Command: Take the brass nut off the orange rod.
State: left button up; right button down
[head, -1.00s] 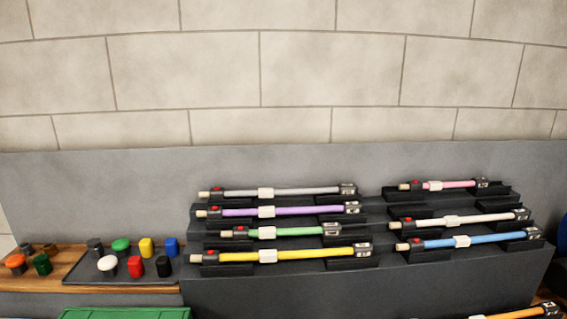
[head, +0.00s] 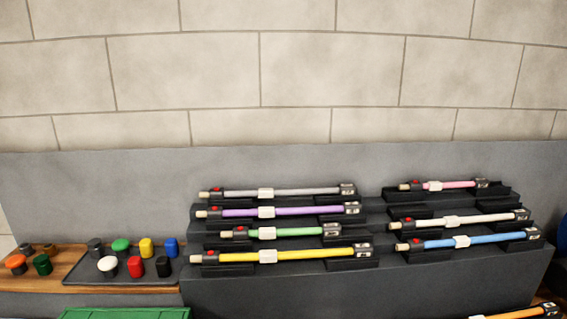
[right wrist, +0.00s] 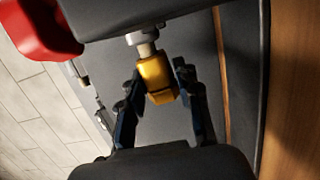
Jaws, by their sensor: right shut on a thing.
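The orange rod (head: 522,312) shows only in part at the bottom right corner of the head view, with a white collar at its left. Its left end is cut off by the frame. In the right wrist view, my right gripper (right wrist: 159,88) is shut on the brass nut (right wrist: 156,75), one dark finger on each side. A pale stub (right wrist: 147,48) comes down from a dark end block (right wrist: 130,15) and meets the nut's top. I cannot tell how far the stub sits inside the nut. My left gripper is in neither view.
A red part (right wrist: 35,30) juts from the block at the wrist view's upper left. In the head view, a stepped dark rack (head: 350,292) holds several coloured rods. A dark tray (head: 80,278) with coloured caps and a green bin (head: 125,313) stand at left.

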jog(key=shift+s+a, duration=0.15)
jog(key=shift+a, duration=1.9)
notch_tip(320, 180, up, 8)
jog(key=a+p, duration=0.1)
jog(key=p, duration=0.6)
jog(key=shift+a, duration=0.25)
